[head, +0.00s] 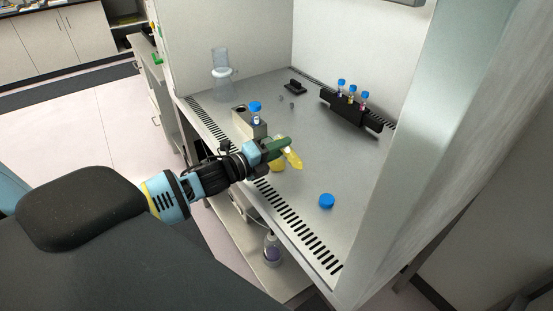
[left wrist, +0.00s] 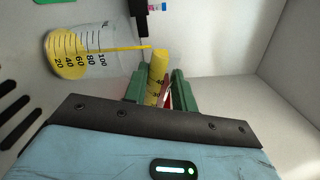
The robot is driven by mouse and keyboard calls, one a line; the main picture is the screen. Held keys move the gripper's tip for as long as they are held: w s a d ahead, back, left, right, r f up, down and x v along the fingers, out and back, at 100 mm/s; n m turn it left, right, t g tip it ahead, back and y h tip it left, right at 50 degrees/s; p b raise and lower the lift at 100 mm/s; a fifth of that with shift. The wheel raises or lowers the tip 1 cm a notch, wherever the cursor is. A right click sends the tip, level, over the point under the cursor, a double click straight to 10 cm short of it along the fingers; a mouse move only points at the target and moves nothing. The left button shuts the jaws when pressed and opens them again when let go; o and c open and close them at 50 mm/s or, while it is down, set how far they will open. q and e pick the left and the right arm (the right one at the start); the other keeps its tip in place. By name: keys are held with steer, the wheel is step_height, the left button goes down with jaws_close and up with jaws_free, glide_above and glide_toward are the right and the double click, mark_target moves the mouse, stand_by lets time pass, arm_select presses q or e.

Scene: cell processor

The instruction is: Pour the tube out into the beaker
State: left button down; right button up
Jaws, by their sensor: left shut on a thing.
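My left gripper (head: 278,149) is shut on a tube (head: 293,159) filled with yellow liquid. In the left wrist view the tube (left wrist: 160,66) sits between the green fingers (left wrist: 158,84), tipped over. A thin yellow stream runs from its mouth into the clear graduated beaker (left wrist: 88,42). Yellow liquid lies in the beaker. In the head view, the beaker (head: 277,168) is mostly hidden behind the gripper and tube; only a yellow part shows. My right gripper is not in view.
A loose blue cap (head: 326,201) lies right of the gripper. A grey block (head: 240,123) with a blue-capped tube stands behind it. A black rack (head: 347,110) holds blue-capped tubes farther back. A clear bottle (head: 221,72) stands back left. The cabinet wall (head: 415,120) bounds the right.

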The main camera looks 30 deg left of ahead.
arm_select(q)
steer(key=shift+r, duration=0.1)
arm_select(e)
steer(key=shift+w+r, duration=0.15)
arm_select(q)
steer(key=shift+n, duration=0.5)
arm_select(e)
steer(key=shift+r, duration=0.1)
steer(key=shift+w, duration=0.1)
arm_select(q)
steer(key=shift+a+r+n+p, duration=0.15)
steer(key=shift+n+p, duration=0.15)
steer(key=shift+n, duration=0.2)
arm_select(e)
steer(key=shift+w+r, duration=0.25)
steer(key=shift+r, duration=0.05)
arm_select(q)
steer(key=shift+r+n, duration=0.15)
steer(key=shift+n, duration=0.45)
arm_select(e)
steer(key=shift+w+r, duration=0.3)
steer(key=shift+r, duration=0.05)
